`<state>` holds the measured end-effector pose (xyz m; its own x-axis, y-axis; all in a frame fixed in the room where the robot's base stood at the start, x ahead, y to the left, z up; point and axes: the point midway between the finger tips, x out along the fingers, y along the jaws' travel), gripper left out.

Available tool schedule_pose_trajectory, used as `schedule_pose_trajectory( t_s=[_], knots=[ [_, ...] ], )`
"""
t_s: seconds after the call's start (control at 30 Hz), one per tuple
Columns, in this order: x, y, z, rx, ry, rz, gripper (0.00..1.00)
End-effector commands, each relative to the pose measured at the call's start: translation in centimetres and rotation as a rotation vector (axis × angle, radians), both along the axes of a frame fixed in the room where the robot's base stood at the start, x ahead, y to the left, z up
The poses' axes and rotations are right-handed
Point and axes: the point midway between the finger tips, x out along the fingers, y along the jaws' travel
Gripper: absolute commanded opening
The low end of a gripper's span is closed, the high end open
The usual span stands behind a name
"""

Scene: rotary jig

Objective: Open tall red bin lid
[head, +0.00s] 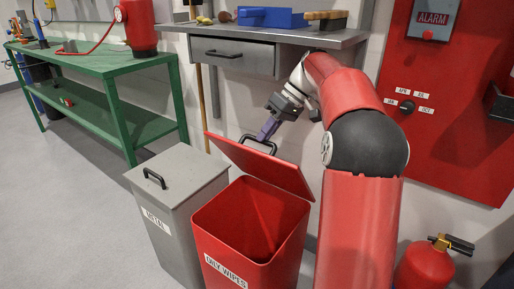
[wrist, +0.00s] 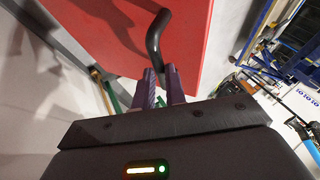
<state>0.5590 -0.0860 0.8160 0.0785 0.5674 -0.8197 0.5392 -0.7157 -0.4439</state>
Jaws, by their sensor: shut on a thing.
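The tall red bin (head: 250,235) stands on the floor, its label partly reading "wipes". Its red lid (head: 258,166) is raised and tilted back, so the inside of the bin shows. A black handle (head: 259,144) is on the lid's upper side. My gripper (head: 266,131) is at this handle, behind the lid's raised edge. In the wrist view, the purple fingers of my gripper (wrist: 163,80) are shut on the end of the black handle (wrist: 156,40), with the red lid (wrist: 130,30) beyond.
A grey bin (head: 180,190) labelled "metal" stands left of the red bin with its lid shut. A grey workbench (head: 265,36) with a drawer is above and behind. A red fire extinguisher (head: 424,266) stands at right. Open floor lies at left.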

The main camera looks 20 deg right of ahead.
Motion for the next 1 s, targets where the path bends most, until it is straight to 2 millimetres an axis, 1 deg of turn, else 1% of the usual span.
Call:
schedule_pose_trajectory(
  t_s=[0.03, 0.3, 0.63, 1.0],
  knots=[
    [0.7, -1.9, -1.5, -0.016, 0.017, -0.021, 0.00],
    [2.5, -4.4, -1.0, 0.005, 0.035, -0.020, 0.00],
    [3.7, -6.0, -0.7, 0.080, 0.093, -0.017, 0.00],
    [4.0, -6.3, -0.6, 0.100, 0.109, -0.014, 0.00]
  ],
)
